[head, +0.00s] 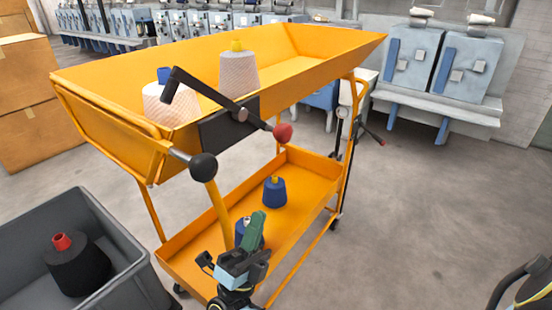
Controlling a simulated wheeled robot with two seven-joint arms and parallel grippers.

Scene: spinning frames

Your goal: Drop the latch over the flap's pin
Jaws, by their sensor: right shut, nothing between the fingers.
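The orange flap (105,122) stands across the left end of the cart's upper tray. A metal pin (180,154) with a black ball (203,167) sticks out from its near corner. The black latch (207,93) pivots on a dark plate (225,127) on the tray's side. Its hooked end is raised up to the left, above and apart from the pin, and its red knob (283,132) points down right. My right gripper (257,222) is shut and empty, below the latch in front of the lower shelf. My left gripper is out of view.
The orange cart (300,72) carries yarn cones (238,75) in its upper tray and blue cones (274,191) on its lower shelf. A grey bin (105,232) with a black cone stands at lower left. The floor to the right is mostly clear.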

